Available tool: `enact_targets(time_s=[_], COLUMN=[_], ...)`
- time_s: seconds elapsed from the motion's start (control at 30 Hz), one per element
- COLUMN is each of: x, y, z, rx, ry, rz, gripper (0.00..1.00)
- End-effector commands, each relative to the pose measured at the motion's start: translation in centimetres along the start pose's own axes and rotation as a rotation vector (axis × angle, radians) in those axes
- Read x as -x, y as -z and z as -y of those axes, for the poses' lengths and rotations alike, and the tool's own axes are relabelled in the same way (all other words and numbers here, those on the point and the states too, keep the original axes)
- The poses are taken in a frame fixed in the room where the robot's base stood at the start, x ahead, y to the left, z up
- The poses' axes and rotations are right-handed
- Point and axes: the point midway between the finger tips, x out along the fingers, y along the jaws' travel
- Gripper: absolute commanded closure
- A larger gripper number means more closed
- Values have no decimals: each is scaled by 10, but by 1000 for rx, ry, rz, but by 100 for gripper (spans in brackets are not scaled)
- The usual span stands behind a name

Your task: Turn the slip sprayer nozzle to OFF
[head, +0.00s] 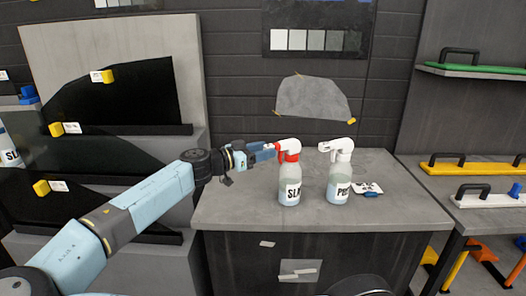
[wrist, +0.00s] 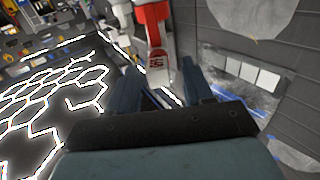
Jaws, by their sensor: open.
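The slip sprayer (head: 290,190) stands upright on the grey counter, a clear bottle with a partly seen "SL" label, a red collar and trigger, and a white head. My gripper (head: 273,150) is just left of its head, at nozzle height. In the wrist view, the open fingers of my gripper (wrist: 160,84) are on either side of the white nozzle (wrist: 159,68), which has red marking on its face. The marking is too small to read. I cannot tell whether either finger touches the nozzle.
A second white-headed sprayer (head: 340,185) stands close to the right on the counter (head: 410,205). A small blue and white item (head: 367,189) lies beside it. The counter's right side is clear. A board with dark film (head: 130,100) stands at left.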

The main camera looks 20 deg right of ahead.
Motion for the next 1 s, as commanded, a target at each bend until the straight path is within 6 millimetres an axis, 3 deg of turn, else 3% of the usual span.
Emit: enact_targets(time_s=[0.4, 0.93, 1.0], x=[-8, -7, -3], y=[0, 0, 0], z=[0, 0, 1], rx=[1, 1, 1], ry=[0, 1, 1], rz=[0, 0, 0], gripper=[49, 99, 100])
